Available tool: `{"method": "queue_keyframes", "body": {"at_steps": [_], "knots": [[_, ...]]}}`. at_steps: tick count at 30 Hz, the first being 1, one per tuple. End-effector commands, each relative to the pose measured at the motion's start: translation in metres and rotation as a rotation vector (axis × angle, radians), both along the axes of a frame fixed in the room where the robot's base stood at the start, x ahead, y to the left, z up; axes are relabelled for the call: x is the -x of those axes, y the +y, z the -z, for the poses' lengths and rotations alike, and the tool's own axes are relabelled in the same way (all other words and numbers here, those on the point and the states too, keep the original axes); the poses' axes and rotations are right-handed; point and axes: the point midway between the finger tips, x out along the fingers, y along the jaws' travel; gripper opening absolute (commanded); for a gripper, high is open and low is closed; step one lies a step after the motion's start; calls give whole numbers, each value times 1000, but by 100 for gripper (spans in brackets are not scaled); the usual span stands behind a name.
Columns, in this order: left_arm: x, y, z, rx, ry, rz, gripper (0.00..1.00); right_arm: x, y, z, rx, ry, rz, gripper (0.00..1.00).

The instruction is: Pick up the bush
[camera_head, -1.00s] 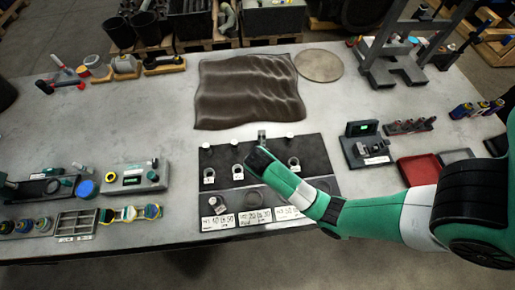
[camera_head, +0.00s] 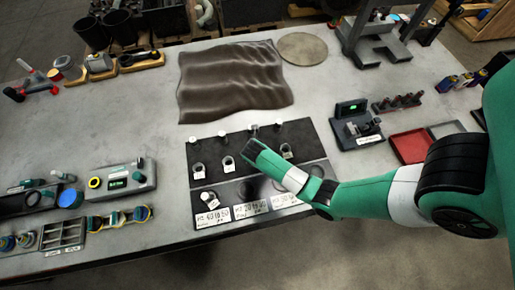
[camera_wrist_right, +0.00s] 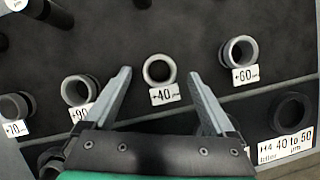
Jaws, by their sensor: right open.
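Several grey ring-shaped bushes stand on the dark board (camera_head: 236,147), each with a white number tag. In the right wrist view, the bush tagged +40 (camera_wrist_right: 159,69) is central, between the open fingers of my right gripper (camera_wrist_right: 159,78). The fingers appear apart from it, with nothing held. Other bushes show in that view, tagged 90 (camera_wrist_right: 78,91), 60 (camera_wrist_right: 238,52) and 70 (camera_wrist_right: 14,107). In the head view my right gripper (camera_head: 252,150) is over the board, and my arm hides the part below it. My left gripper is out of view.
Short upright posts line the board's back edge, including one at the left (camera_head: 193,138). Size labels (camera_head: 212,218) run along its front. A brown cloth (camera_head: 232,80) lies behind. A gauge box (camera_head: 122,180) stands left, and a red tray (camera_head: 410,147) lies right.

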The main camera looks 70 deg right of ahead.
Motion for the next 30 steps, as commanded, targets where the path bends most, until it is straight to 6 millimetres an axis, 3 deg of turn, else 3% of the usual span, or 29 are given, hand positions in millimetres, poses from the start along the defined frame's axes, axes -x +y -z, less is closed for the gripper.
{"method": "queue_keyframes", "body": {"at_steps": [3, 11, 25, 30], "knots": [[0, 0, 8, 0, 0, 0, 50, -1, -6, 17, -2, 1, 1, 90], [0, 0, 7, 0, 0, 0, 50, -2, -7, 17, 0, -1, 0, 88], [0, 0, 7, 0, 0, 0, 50, -2, -7, 17, 0, -1, 0, 3], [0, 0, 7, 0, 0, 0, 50, -2, -7, 17, 0, -1, 0, 0]]}}
